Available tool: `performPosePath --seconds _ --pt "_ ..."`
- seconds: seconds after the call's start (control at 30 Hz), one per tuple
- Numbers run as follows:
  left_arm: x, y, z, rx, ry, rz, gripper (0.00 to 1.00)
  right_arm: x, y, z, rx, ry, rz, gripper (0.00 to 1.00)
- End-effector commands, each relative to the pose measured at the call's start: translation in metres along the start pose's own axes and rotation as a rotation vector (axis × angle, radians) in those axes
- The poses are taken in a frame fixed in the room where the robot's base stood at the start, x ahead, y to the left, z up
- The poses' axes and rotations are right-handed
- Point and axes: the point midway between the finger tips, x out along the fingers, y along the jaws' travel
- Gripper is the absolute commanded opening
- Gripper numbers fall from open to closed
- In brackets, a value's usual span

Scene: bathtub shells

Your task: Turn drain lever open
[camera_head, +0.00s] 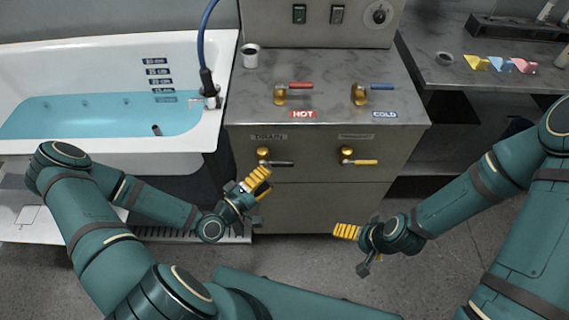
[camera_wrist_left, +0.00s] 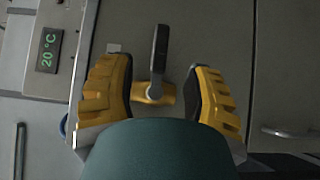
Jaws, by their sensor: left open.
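The drain lever (camera_head: 279,163) is on the cabinet front under the DRAIN label (camera_head: 268,137). It has a dark handle and a gold base, and the handle points right in the head view. In the left wrist view the dark handle (camera_wrist_left: 160,50) and gold base (camera_wrist_left: 153,93) lie between the fingers, with gaps at both sides. My left gripper (camera_head: 258,180) is open just below the lever; its spread yellow fingers also show in the left wrist view (camera_wrist_left: 161,75). My right gripper (camera_head: 347,232) is lower right, away from the lever; its finger gap is unclear.
A second lever (camera_head: 360,161) with a yellow handle is to the right on the same panel. HOT (camera_head: 299,87) and COLD (camera_head: 380,87) taps stand on the counter above. The bathtub (camera_head: 100,50) with blue water is left. Floor in front is clear.

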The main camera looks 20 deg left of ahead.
Motion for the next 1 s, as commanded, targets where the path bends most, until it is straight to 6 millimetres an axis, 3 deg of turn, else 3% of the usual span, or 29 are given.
performPosePath --seconds 0.2,0.4,0.83,0.87,1.0 --pt "0.042 -0.001 0.001 0.001 -0.003 0.001 0.5 0.004 0.002 0.0 0.0 0.002 0.0 1.0" --pt "0.066 -0.001 0.0 0.003 -0.002 0.0 0.5 0.005 0.002 -0.001 0.0 0.003 0.0 1.0" --pt "0.074 0.0 0.0 0.001 0.0 -0.002 0.5 0.006 0.002 -0.001 0.0 0.003 0.0 1.0" --pt "0.074 0.0 0.0 0.001 0.0 -0.002 0.46 0.006 0.002 -0.001 0.0 0.003 0.0 1.0" --pt "0.074 0.0 0.0 0.001 0.0 -0.002 0.0 0.006 0.002 -0.001 0.0 0.003 0.0 1.0"
